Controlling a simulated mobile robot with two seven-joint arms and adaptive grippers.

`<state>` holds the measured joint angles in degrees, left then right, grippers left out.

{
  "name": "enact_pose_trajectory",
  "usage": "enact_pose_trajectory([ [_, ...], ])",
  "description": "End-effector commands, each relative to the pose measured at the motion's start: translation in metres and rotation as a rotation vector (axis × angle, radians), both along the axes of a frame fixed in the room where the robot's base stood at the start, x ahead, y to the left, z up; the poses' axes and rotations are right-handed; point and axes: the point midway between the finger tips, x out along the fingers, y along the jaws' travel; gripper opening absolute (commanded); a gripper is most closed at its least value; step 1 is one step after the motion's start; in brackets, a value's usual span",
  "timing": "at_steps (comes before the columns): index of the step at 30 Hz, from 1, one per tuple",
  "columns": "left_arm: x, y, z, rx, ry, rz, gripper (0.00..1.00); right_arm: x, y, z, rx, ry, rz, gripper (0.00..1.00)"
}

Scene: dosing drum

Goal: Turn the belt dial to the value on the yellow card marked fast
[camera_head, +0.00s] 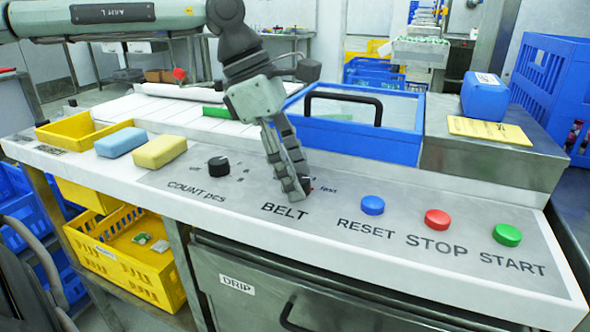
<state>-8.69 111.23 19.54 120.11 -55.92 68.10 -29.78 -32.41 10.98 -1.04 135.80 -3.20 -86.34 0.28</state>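The belt dial (308,184) is a small dark knob above the word BELT on the grey control panel. It is mostly hidden behind my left gripper (298,190), so its pointer cannot be read. The word "fast" is printed just right of it. My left gripper points down, its fingers close together with the tips at the dial; whether they grip it or only stand in front of it I cannot tell. A yellow card (490,130) lies on the steel housing at the right, its writing too small to read. My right gripper is not in view.
On the panel are the black COUNT dial (218,166) and the blue RESET (372,205), red STOP (437,219) and green START (507,235) buttons. Blue (121,142) and yellow (159,151) blocks lie at the left. A blue handled tray (360,148) stands behind my gripper.

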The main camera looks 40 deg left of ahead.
Motion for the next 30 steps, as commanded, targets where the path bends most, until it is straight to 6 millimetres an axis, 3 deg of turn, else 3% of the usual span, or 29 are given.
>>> enact_pose_trajectory([
  [8, 0.0, 0.002, 0.005, 0.0, -0.002, 0.002, 0.52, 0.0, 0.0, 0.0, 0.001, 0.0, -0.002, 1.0],
  [21, -0.015, 0.03, 0.083, 0.0, -0.004, 0.002, 0.52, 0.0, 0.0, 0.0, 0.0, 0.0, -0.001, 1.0],
  [30, -0.021, 0.041, 0.11, 0.0, 0.0, 0.001, 0.52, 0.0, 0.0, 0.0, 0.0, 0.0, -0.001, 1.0],
])
